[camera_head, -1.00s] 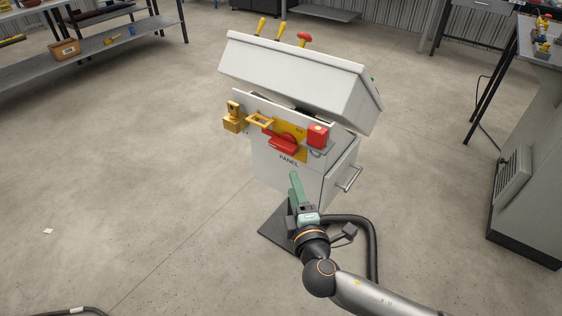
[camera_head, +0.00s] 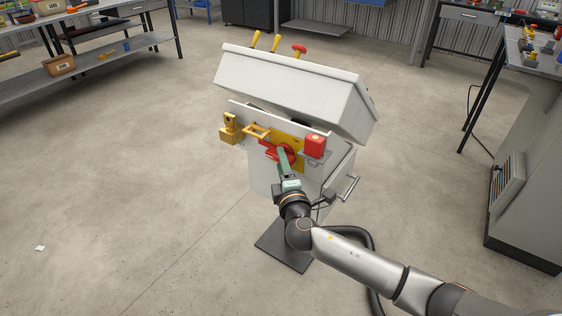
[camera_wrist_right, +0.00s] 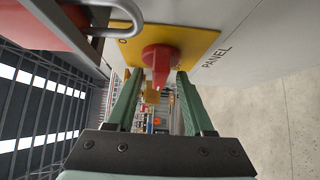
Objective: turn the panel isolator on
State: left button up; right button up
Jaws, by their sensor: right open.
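The panel isolator is a red rotary handle (camera_head: 269,150) on a yellow plate (camera_head: 298,157), on the front of a white cabinet. The wrist view shows the handle (camera_wrist_right: 160,62) jutting from the yellow plate (camera_wrist_right: 205,42) between my fingertips, with "PANEL" printed beside it. My right gripper (camera_head: 283,151) is at the handle in the head view and hides part of it. In the wrist view its two green fingers (camera_wrist_right: 157,80) are apart, one on each side of the handle. I cannot tell whether they touch it. My left gripper is not in view.
A red padlock (camera_head: 315,146) hangs right of the plate; its metal shackle shows close in the wrist view (camera_wrist_right: 122,12). A yellow hasp (camera_head: 256,131) and yellow block (camera_head: 230,132) are to the left. The white sloped lid (camera_head: 290,88) overhangs above.

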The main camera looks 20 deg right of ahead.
jog(key=shift+w, duration=0.55)
grip_shut()
